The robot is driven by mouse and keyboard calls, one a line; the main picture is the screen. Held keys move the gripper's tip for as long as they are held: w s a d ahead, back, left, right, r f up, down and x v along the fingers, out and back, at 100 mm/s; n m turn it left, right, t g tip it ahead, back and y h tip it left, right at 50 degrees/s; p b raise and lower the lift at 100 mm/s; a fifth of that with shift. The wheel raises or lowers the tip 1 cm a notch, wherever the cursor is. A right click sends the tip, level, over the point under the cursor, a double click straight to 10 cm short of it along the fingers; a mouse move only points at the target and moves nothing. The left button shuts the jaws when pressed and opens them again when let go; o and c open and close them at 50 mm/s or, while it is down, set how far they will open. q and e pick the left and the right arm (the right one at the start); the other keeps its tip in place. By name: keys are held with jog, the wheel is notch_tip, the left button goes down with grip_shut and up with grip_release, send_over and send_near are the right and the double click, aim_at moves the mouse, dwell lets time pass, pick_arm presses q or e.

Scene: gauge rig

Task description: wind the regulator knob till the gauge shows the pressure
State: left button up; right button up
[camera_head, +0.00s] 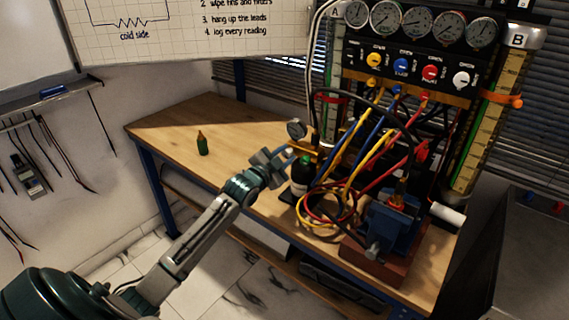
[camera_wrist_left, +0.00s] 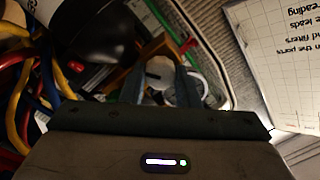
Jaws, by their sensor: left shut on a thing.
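The small round gauge (camera_head: 297,128) stands on the bench just behind my left gripper (camera_head: 284,155); its reading is too small to make out. In the left wrist view a round pale face (camera_wrist_left: 187,88), which looks like this gauge, is partly hidden behind a finger. My left gripper (camera_wrist_left: 158,82) is shut on a pale round knob (camera_wrist_left: 160,68), which sits between its two fingers beside brass-coloured fittings. In the head view the fingers mostly hide the knob. My right gripper is not in view.
A dark bottle (camera_head: 300,178) stands close right of the gripper. Coiled coloured hoses (camera_head: 335,205) and a blue vise (camera_head: 392,222) fill the bench's right. A panel of several gauges (camera_head: 420,25) rises behind.

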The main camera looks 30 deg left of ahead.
pick_arm(q)
jog(key=shift+f+m+b, duration=0.25)
jog(key=shift+m+b, duration=0.05)
jog(key=shift+m, duration=0.2)
jog(key=m+b, duration=0.1)
jog(key=m, duration=0.1)
jog(key=shift+m, duration=0.4)
jog(key=m+b, duration=0.1)
jog(key=m, duration=0.1)
jog(key=shift+m+b, duration=0.35)
jog(key=shift+m, duration=0.45)
jog(key=shift+m+b, duration=0.6)
jog(key=shift+m, duration=0.6)
jog(key=shift+m+b, duration=0.35)
jog(key=shift+m, duration=1.15)
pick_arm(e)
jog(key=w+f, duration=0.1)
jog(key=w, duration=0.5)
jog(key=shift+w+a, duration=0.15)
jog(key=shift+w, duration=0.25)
pick_arm(q)
jog(key=o, duration=1)
